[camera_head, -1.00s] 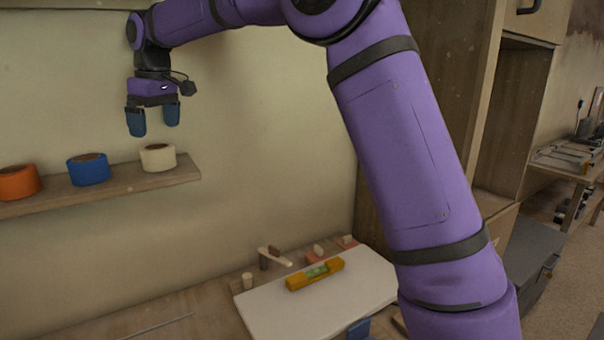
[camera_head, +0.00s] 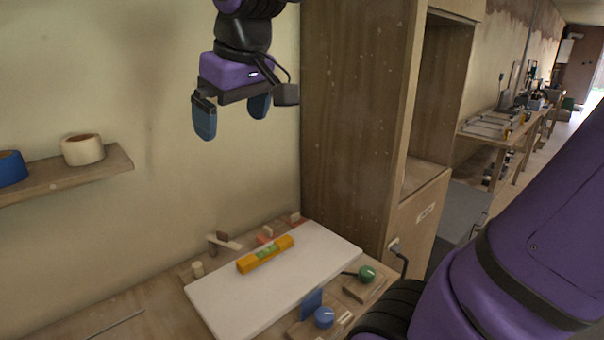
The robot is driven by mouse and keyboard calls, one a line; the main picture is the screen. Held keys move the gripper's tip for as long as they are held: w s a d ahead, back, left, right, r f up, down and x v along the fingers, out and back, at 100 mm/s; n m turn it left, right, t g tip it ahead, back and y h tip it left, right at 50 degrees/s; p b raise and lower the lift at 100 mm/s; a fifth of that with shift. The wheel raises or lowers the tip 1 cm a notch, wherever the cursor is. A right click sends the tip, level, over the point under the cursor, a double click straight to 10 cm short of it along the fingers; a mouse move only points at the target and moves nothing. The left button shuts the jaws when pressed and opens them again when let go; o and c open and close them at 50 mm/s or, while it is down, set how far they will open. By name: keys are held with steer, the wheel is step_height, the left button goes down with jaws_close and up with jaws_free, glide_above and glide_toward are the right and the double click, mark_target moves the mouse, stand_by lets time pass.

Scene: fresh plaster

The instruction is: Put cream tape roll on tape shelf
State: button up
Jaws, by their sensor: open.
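The cream tape roll (camera_head: 83,150) sits on the right part of the wooden tape shelf (camera_head: 112,169) on the wall, at the left of the head view. It stands apart from my gripper. A blue tape roll (camera_head: 11,168) is to its left, cut by the picture edge. My gripper (camera_head: 232,120) hangs with its fingers pointing down, to the right of the shelf and above the bench. Its blue fingertips are spread and nothing is between them.
Below, a white board (camera_head: 285,285) on the bench carries a yellow level (camera_head: 265,254). Small wooden pieces lie behind it; a green-knobbed tool (camera_head: 366,273) and a blue-knobbed tool (camera_head: 324,317) are in front. A tall wooden cabinet (camera_head: 352,120) stands right of my gripper.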

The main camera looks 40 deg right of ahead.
steer(key=s+d+f+m+t, duration=0.1)
steer(key=s+d+f+m, duration=0.1)
steer(key=s+d+f, duration=0.2)
steer(key=s+f, duration=0.3)
steer(key=s, duration=0.4)
steer(key=shift+f+m, duration=0.25)
steer(key=shift+m, duration=0.05)
